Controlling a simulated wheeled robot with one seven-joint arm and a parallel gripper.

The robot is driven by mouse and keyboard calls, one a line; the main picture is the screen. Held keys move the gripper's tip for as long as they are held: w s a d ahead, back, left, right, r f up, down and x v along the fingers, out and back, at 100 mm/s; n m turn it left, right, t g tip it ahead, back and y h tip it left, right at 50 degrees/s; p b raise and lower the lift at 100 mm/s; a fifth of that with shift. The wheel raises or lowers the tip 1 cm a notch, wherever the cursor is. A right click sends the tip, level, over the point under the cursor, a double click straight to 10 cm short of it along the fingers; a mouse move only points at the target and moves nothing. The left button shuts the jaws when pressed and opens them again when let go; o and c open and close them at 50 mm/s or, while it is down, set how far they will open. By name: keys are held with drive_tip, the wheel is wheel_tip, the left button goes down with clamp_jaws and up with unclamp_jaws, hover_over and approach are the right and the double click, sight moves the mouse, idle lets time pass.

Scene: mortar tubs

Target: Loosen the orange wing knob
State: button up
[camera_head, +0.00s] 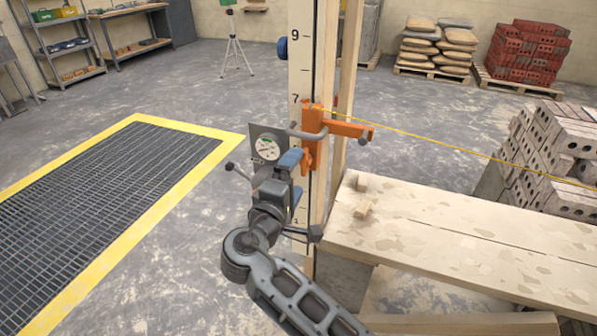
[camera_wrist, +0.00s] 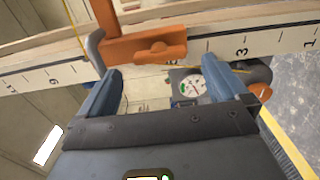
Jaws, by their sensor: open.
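An orange clamp (camera_head: 345,129) is fixed on the upright numbered staff (camera_head: 300,70), around the 7 mark and below. An orange winged piece on its lower front (camera_head: 308,157) looks like the wing knob; it also shows in the wrist view (camera_wrist: 156,52), lying along the staff. My gripper (camera_head: 296,178) is open and empty, close in front of the staff at about the knob's height or a little lower. In the wrist view my gripper (camera_wrist: 160,78) has its two blue fingers wide apart, with the knob just beyond the fingertips. I see no contact.
A round dial gauge (camera_head: 268,148) on a grey plate is close to the left of the staff. A yellow string (camera_head: 450,148) runs right from the clamp. A plank bench (camera_head: 450,235) with small wood blocks and stacked bricks stand right. A yellow-edged floor grate (camera_head: 110,190) lies left.

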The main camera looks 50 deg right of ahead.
drive_tip(key=shift+b+v, duration=0.35)
drive_tip(key=shift+v, duration=1.85)
drive_tip(key=s+a+f+n+t+y, duration=0.1)
drive_tip(key=s+a+f+t+y, duration=0.1)
drive_tip(key=s+a+f+y, duration=0.4)
drive_tip(key=s+a+f+n+t+y, duration=0.25)
drive_tip(key=s+f, duration=0.25)
drive_tip(key=f, duration=0.3)
drive_tip(key=s+a+m+y, duration=0.2)
drive_tip(key=s+a+y, duration=0.35)
drive_tip(key=s, duration=0.45)
drive_tip(key=s+r+m+t+y, duration=0.3)
drive_tip(key=s+r+m+t, duration=0.1)
drive_tip(key=s+r, duration=0.9)
drive_tip(key=shift+d+r+m, duration=0.35)
drive_tip(key=shift+r+m, duration=0.05)
drive_tip(key=shift+m, duration=0.45)
